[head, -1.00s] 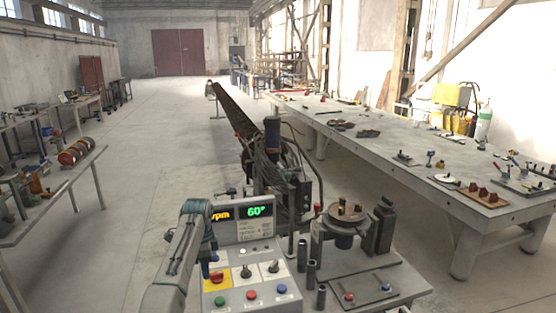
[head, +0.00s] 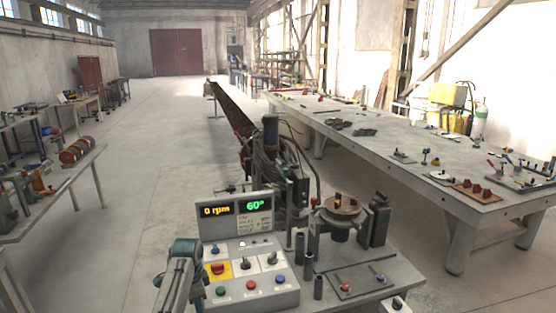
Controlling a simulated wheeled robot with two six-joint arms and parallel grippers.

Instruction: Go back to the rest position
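My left arm (head: 182,268) rises from the bottom edge, with its upper end just left of the control console (head: 262,292). I cannot make out its fingertips, so whether the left gripper is open or shut does not show. My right gripper is not in view. The console's display panel (head: 236,212) reads 0 rpm in yellow and 60° in green. Below it are a red knob on a yellow plate (head: 217,269), two toggle switches, and green, red and blue buttons.
Behind the console stands the auger machine (head: 270,150), with its long trough reaching back. A round turntable (head: 341,208) is at its right. A long grey workbench (head: 400,160) runs along the right side, and a table (head: 60,195) stands at the left. The floor between is clear.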

